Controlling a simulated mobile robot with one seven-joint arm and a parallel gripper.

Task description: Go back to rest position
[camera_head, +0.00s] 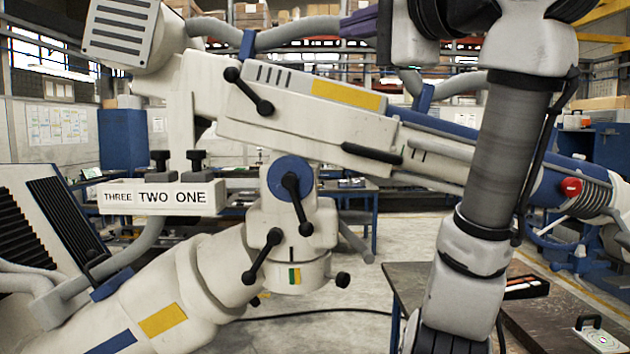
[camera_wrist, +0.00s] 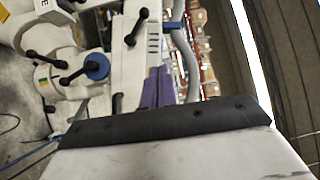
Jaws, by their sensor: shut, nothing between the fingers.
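My gripper (camera_head: 358,23) is at the top of the head view, its purple fingers pointing left from my arm. In the wrist view its purple fingers (camera_wrist: 158,88) lie together beyond a black-edged white part of my own body, shut and empty. The white microscope arm (camera_head: 300,103) fills the middle of the head view, with black levers, a blue round joint (camera_head: 290,177) and yellow patches. It also shows at upper left in the wrist view (camera_wrist: 110,100). In the head view the fingers overlap the scene above the microscope arm; I cannot tell their distance from it.
A white block labelled THREE TWO ONE (camera_head: 155,197) with black knobs is on the left. Open floor shows behind.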

